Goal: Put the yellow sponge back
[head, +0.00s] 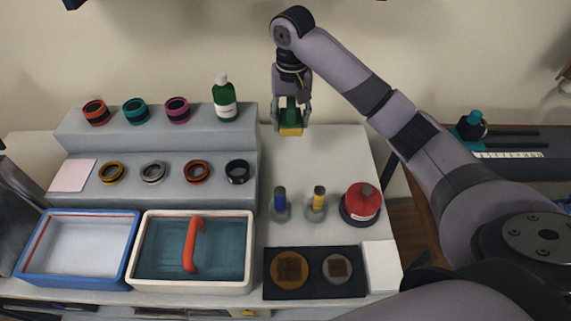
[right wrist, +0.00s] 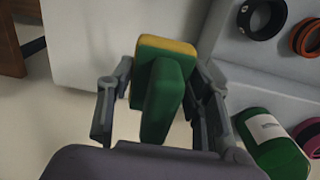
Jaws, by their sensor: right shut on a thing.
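My right gripper (head: 291,112) points down near the back edge of the table, to the right of the stepped stand. It is shut on the yellow sponge (head: 291,131), which has a yellow bottom layer and a green upper part. In the right wrist view the sponge (right wrist: 165,75) sits between the two fingers of the gripper (right wrist: 160,95), its green ridge towards the camera. I cannot tell whether its underside touches the table. My left gripper is not in view.
The stepped grey stand (head: 150,148) holds several lens rings and a green bottle (head: 224,98), close beside the right gripper. A blue-rimmed tray (head: 133,245), a white-rimmed tray (head: 249,250), a red-topped container (head: 362,202) and a black mat (head: 315,294) stand nearer. The table right of the gripper is clear.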

